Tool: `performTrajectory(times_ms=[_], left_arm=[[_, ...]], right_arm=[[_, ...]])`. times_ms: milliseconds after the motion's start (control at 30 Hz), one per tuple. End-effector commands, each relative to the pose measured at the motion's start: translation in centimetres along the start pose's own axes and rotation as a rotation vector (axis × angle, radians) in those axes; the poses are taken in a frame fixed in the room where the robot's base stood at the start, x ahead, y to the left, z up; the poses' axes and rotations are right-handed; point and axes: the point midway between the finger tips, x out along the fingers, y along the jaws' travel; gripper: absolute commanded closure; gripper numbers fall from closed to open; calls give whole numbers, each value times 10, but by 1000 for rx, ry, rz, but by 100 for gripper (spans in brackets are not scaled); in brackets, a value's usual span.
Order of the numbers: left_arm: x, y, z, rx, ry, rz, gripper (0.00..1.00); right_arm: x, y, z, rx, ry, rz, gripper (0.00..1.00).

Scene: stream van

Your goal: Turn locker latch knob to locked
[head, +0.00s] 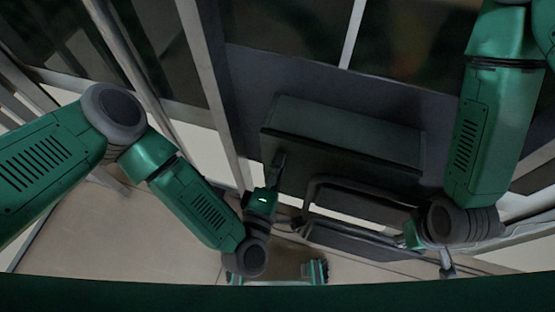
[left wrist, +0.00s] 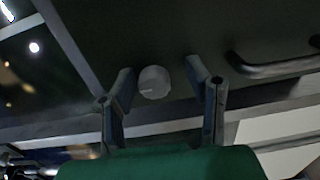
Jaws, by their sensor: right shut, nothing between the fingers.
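The locker latch knob (left wrist: 154,82) is a light grey round knob on a dark panel in the left wrist view. A faint mark shows on its face, but I cannot tell its setting. My left gripper (left wrist: 163,92) is open, with one finger on each side of the knob and visible gaps to it. In the head view my left gripper (head: 278,166) is at the left front of the dark green locker (head: 345,135), and the knob is hidden there. My right gripper (head: 446,264) is small and partly hidden at the lower right, shut and empty.
A dark bar handle (left wrist: 275,68) is on the panel right of the knob. A pale post (head: 215,95) rises left of the locker. Bare floor (head: 110,225) lies at lower left.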

Motion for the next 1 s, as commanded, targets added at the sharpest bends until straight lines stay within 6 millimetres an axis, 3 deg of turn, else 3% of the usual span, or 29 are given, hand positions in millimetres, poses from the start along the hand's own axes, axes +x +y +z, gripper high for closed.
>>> performTrajectory(times_ms=[367, 800, 1000], left_arm=[[-2, 3, -1, -2, 5, 10, 54], [-83, -1, -1, -4, 7, 0, 54], [-109, 0, 0, -2, 5, 3, 54]], right_arm=[[-1, 0, 2, 0, 2, 0, 100], [-1, 0, 2, 0, 2, 0, 100], [-1, 0, 1, 0, 2, 0, 100]])
